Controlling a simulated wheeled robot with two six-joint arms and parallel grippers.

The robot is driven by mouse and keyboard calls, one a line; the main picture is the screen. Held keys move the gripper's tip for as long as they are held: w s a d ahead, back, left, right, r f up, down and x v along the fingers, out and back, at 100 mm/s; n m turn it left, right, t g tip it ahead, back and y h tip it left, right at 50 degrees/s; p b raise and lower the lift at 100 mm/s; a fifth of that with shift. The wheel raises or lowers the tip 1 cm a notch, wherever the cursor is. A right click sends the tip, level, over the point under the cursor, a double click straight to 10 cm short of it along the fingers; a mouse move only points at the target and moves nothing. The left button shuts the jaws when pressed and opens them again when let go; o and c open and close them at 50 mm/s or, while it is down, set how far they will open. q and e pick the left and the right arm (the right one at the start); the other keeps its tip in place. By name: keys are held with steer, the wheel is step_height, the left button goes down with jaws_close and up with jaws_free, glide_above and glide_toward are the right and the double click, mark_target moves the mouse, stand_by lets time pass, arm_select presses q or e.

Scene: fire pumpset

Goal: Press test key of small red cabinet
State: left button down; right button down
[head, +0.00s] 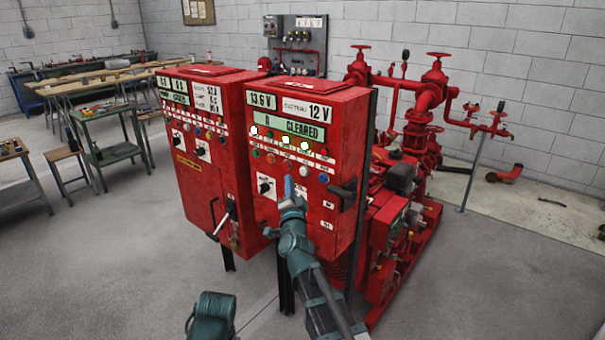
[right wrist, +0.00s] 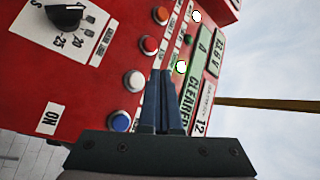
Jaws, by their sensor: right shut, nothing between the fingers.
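The red cabinet on the right (head: 290,215) has displays reading 13.6 V, 12 V and CLEARED. Below them are lit lamps, small labels and a row of coloured buttons, including a white button (right wrist: 134,80) and a blue button (right wrist: 120,120). The key labels are too small to read. My right gripper (head: 289,182) is shut and empty in front of this panel, below the button row in the head view. In the right wrist view its fingers (right wrist: 163,75) overlap the panel beside the white and red buttons; contact cannot be told. My left gripper is not in view.
A second red cabinet (head: 200,185) stands close on the left, with a handle on its front. Red pump pipework (head: 425,110) stands behind on the right. A black rotary knob (right wrist: 65,15) sticks out of the panel. The floor in front is mostly clear.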

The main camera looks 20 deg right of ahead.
steer(key=shift+w+d, duration=0.5)
steer(key=shift+d, duration=0.2)
steer(key=shift+w+d, duration=0.45)
steer(key=shift+d, duration=0.2)
steer(key=shift+w+d, duration=0.1)
stand_by(1.1)
steer(key=shift+w+d, duration=0.15)
steer(key=shift+d, duration=0.1)
steer(key=shift+w+d, duration=0.25)
steer(key=shift+d, duration=0.05)
stand_by(0.8)
steer(key=shift+s+a, duration=0.1)
stand_by(0.3)
steer(key=shift+s+a, duration=0.4)
steer(key=shift+a, duration=0.15)
steer(key=s+a, duration=0.1)
steer(key=a, duration=0.1)
steer(key=s+a, duration=0.2)
stand_by(0.4)
